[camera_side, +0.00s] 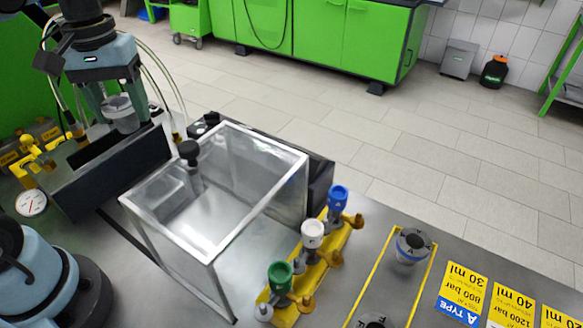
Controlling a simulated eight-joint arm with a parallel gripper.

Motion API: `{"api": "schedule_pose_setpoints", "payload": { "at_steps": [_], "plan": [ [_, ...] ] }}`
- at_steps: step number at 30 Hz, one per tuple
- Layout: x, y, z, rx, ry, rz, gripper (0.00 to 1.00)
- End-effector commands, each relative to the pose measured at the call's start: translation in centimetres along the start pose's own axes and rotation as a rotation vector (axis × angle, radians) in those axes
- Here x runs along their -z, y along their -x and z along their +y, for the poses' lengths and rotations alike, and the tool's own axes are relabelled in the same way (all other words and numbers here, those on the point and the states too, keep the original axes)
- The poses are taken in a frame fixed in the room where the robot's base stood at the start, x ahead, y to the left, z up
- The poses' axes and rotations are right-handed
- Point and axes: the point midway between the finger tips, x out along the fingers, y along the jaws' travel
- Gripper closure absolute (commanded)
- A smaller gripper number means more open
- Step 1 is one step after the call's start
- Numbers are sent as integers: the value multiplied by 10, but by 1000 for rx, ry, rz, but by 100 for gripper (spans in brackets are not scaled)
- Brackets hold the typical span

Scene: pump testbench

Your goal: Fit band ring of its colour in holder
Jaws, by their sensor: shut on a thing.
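My gripper (118,112) is at the upper left, pointing down, with its fingers closed around a pale grey, cup-like ring part (120,108). The held part is just above or at a dark box (110,172) with an open slot; I cannot tell whether they touch. Any band colour on the held part is too small to tell. At the lower right, a metal round piece with a blue band (411,250) stands inside a yellow-outlined strip (368,285). A second round metal piece (375,322) in that strip is cut off by the bottom edge.
A clear open-topped tank (213,257) stands in the middle. A yellow rack (318,262) carries blue (338,196), white (313,233) and green (281,276) knobs. Yellow fittings and a gauge (31,203) are at the left. Labels (463,290) lie at the lower right.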

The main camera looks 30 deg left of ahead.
Motion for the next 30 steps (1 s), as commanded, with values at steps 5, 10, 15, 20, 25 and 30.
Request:
{"api": "schedule_pose_setpoints", "payload": {
  "at_steps": [5,10,15,20,25,30],
  "plan": [
    [0,-36,0,0,-1,0,76],
    [0,-68,1,0,-2,0,76],
    [0,-87,1,0,-2,0,76],
    [0,-95,1,0,-2,0,76],
    [0,-107,1,1,-2,0,76],
    [1,-121,1,1,-2,0,76]
  ]
}}
